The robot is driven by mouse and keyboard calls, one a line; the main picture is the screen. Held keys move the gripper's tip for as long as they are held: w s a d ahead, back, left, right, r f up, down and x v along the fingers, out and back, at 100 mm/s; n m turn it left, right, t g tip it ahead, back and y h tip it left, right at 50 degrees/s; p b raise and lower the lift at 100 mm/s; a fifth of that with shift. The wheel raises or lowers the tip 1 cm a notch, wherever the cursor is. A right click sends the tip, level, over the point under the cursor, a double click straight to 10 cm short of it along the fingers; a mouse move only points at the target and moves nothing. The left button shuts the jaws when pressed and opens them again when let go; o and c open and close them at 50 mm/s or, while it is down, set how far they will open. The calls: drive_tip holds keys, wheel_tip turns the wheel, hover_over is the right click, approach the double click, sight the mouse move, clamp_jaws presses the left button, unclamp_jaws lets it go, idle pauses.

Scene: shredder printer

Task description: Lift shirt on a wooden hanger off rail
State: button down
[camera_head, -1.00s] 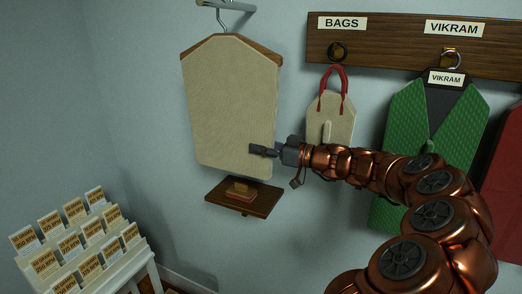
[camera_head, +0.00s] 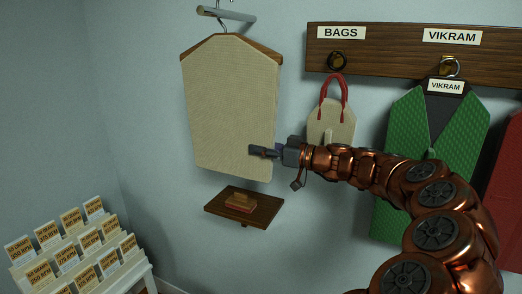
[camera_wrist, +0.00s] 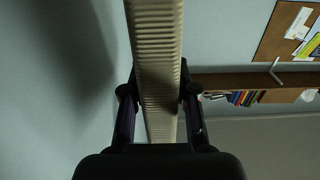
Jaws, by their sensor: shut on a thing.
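The cream shirt (camera_head: 228,100) hangs on a wooden hanger (camera_head: 262,50), whose ends show at its shoulders. The hanger's hook (camera_head: 222,22) is at the short metal rail (camera_head: 228,13) on the wall; whether it bears on the rail is hard to tell. My gripper (camera_head: 262,151) is at the shirt's lower right edge. In the wrist view my gripper's two fingers (camera_wrist: 158,112) stand on either side of the shirt's ribbed edge (camera_wrist: 157,45), shut on it.
A small wooden shelf (camera_head: 262,212) with a brush-like block (camera_head: 240,202) is below the shirt. A peg board (camera_head: 390,60) at right bears a bag (camera_head: 328,120) and a green garment (camera_head: 405,115). A white card rack (camera_head: 135,272) stands lower left.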

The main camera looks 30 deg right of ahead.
sight(230, 150)
drive_tip(key=shift+w+a, duration=0.1)
drive_tip(key=shift+w, duration=0.05)
drive_tip(key=shift+b+x, duration=1.5)
drive_tip(key=shift+x, duration=1)
drive_tip(key=shift+w+a+f+b, duration=0.65)
drive_tip(key=shift+w+f+b, duration=0.15)
drive_tip(key=shift+w+b, duration=0.3)
drive_tip(key=shift+w+a+f+b, duration=0.35)
drive_tip(key=shift+w+b, duration=0.2)
drive_tip(key=shift+b, duration=0.1)
drive_tip(key=shift+w+a+f+b, duration=0.3)
drive_tip(key=shift+w+b, duration=0.2)
drive_tip(key=shift+b, duration=0.15)
drive_tip(key=shift+r, duration=0.1)
